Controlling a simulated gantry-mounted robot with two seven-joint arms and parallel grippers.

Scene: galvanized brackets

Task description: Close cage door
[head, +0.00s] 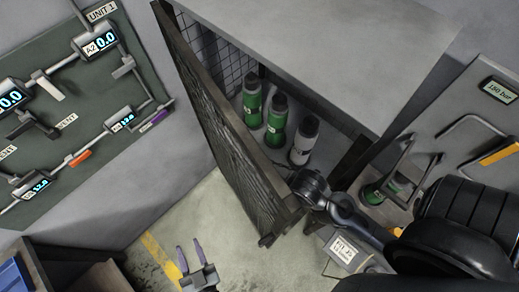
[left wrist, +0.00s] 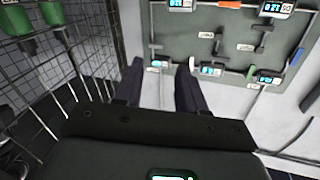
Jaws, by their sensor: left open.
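The cage door (head: 225,135) is a dark-framed mesh panel in the head view. It stands open, angled out from the front of the grey-topped cage (head: 330,45). Green bottles (head: 252,100) and a grey-white one (head: 304,142) stand inside the cage. My left gripper (head: 189,256) is open and empty, low in the head view, left of the door's lower end and apart from it. Its two dark fingers also show spread in the left wrist view (left wrist: 160,85), with mesh (left wrist: 60,80) to their left. My right gripper is not seen.
A green gauge panel (head: 80,130) with displays and handles is on the left wall. My black arm links crosses the right side, close to the door's lower edge. A dark shelf with a blue bin (head: 12,275) stands lower left. Floor with a yellow stripe (head: 160,255) is clear.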

